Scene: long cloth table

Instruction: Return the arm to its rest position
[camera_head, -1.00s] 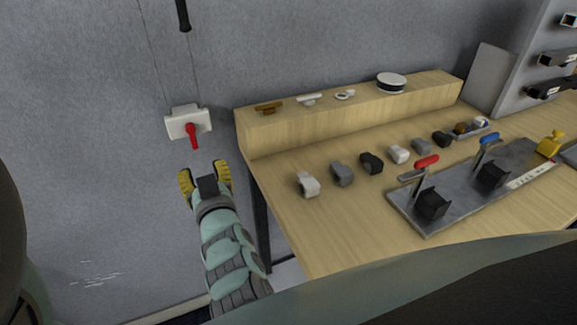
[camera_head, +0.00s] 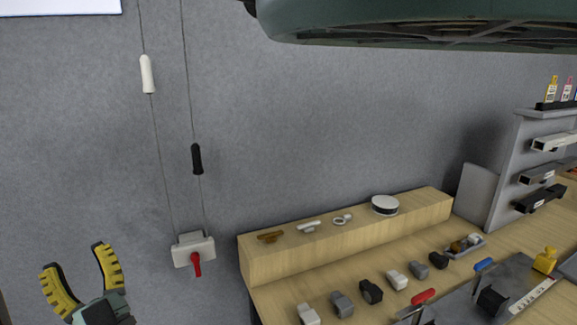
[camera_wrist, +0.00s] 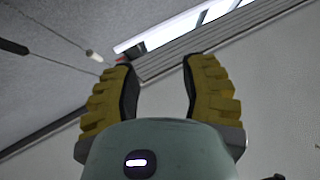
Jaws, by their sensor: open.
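My gripper (camera_head: 82,270) is at the lower left of the head view, with two yellow ridged fingers spread apart and nothing between them. It stands in front of the grey wall, left of the white wall box with a red lever and apart from it. In the wrist view my gripper (camera_wrist: 158,85) also shows open and empty, its fingers pointing up toward the ceiling area. Most of my arm is out of the head view below; a large dark green part of my body crosses the top right.
The wooden table (camera_head: 275,297) at right holds a raised shelf, several small blocks and lever fixtures.

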